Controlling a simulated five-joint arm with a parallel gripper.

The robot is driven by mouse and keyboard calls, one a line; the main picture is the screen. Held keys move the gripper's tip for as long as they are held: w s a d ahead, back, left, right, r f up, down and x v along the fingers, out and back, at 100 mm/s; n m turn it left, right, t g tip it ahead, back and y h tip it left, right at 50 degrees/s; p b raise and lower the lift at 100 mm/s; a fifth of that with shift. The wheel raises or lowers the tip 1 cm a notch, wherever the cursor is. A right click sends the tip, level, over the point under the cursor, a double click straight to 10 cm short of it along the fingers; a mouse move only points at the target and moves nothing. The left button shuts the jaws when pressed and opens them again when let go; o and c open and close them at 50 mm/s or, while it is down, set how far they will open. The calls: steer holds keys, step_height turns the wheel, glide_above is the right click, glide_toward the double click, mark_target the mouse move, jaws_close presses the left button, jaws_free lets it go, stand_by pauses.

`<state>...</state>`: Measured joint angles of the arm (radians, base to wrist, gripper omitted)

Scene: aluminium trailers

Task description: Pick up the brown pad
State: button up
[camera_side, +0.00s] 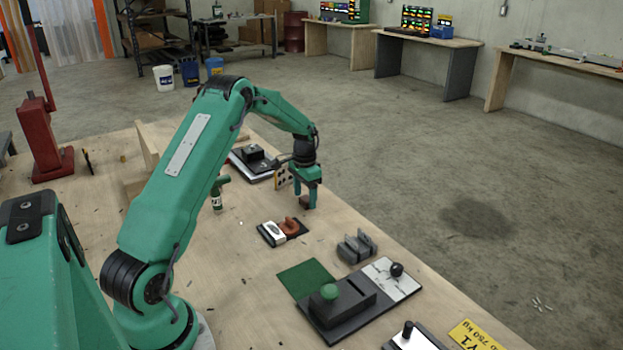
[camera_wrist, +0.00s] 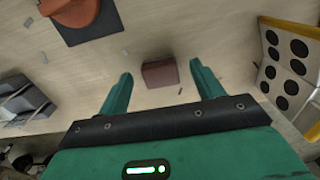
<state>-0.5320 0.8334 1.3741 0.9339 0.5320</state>
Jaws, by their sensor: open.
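The brown pad (camera_wrist: 160,74) is a small dull reddish-brown block lying on the wooden table in the wrist view. My gripper (camera_wrist: 161,76) is open, with one green finger on either side of the pad in this view and a gap to each side. In the side view my gripper (camera_side: 307,204) points down close to the tabletop. The brown pad (camera_side: 304,201) shows there as a small dark patch at the fingertips, partly hidden by them. I cannot tell the exact height of the fingertips over it.
A dark tray with a rounded orange-brown piece (camera_side: 289,225) lies nearby, front left of my gripper. Grey blocks (camera_side: 357,246) stand toward the right edge. A panel with black discs (camera_wrist: 286,68) is at the wrist view's right.

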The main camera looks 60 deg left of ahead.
mark_target(305, 199)
steer(key=shift+f, duration=0.3)
steer(key=c, duration=1.1)
steer(key=shift+o, duration=0.2)
steer(key=shift+r, duration=0.1)
steer(key=shift+r, duration=0.75)
step_height(305, 199, up, 2)
steer(key=shift+r, duration=0.2)
steer(key=d+r, duration=0.7)
steer(key=d, duration=0.4)
steer(key=shift+d, duration=0.35)
